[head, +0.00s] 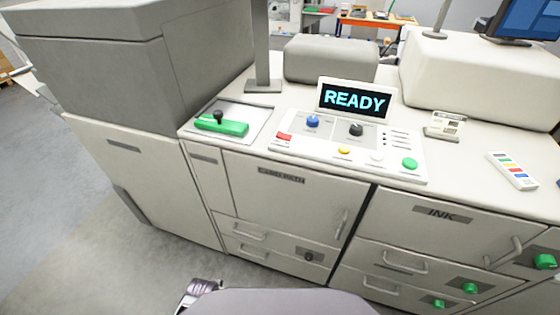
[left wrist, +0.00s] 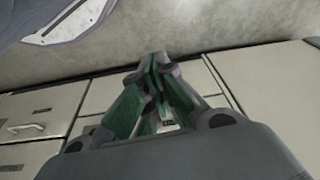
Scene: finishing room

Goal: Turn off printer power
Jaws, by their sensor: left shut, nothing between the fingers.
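The printer (head: 150,165) stands in front of me, with a sloped control panel (head: 300,152) on its top. A raised display (head: 354,99) reads READY in blue letters. The panel carries a red control (head: 284,137), a blue knob (head: 312,121), a black knob (head: 356,129), and yellow (head: 343,150), white (head: 376,156) and green (head: 410,163) buttons. No power label is readable. My left gripper (left wrist: 157,62) is shut and empty in the left wrist view, with pale cabinet fronts behind it. My right gripper is not in view.
Left of the panel is a green bar with a black knob (head: 222,125). Below are the card path door (head: 285,205), the ink door (head: 440,222) and handled drawers. Grey floor is open at left.

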